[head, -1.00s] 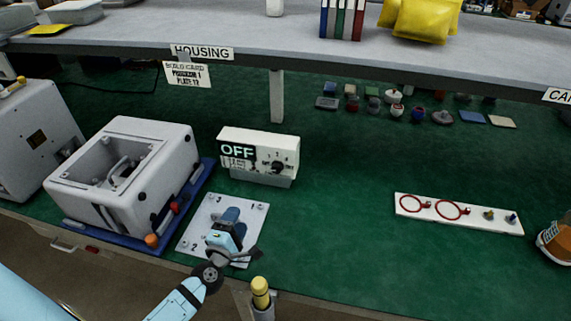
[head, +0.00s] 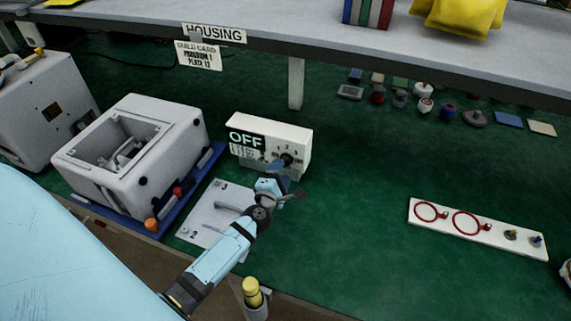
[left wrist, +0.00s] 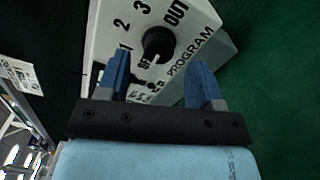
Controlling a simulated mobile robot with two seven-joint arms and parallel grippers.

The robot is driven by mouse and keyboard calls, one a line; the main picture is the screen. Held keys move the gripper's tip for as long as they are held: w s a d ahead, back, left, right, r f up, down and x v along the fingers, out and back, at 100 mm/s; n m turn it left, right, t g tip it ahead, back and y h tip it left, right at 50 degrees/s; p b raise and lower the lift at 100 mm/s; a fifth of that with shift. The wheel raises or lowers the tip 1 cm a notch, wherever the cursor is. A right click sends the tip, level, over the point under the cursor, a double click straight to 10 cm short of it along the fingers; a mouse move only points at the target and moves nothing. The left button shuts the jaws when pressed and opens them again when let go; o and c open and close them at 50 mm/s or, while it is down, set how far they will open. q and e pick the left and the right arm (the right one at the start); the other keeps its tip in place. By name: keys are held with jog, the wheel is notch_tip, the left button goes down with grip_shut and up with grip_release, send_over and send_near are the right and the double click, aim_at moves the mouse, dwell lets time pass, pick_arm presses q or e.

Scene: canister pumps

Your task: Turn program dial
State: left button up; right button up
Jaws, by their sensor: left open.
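The program dial is a black knob (left wrist: 158,43) on a white control box (head: 300,137), with the marks 1, 2, 3 and OUT around it in the left wrist view. A dark screen on the box reads OFF (head: 246,138). The knob also shows in the head view (head: 287,159), partly behind my gripper. My left gripper (left wrist: 160,85) is open, with its two blue fingers pointing at the box face. In the left wrist view the knob sits between and beyond the fingertips. I cannot tell whether they touch it. My right gripper is not in view.
A grey housing (head: 130,150) stands on a blue tray left of the box. A white numbered plate (head: 205,213) lies in front. A white strip with red rings (head: 476,228) lies at right. A build card (head: 199,57) reads program 1. A shelf (head: 330,52) overhangs the back.

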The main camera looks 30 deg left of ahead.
pick_arm(q)
jog(key=x, duration=0.4)
jog(key=shift+s, duration=0.1)
jog(key=c, duration=0.9)
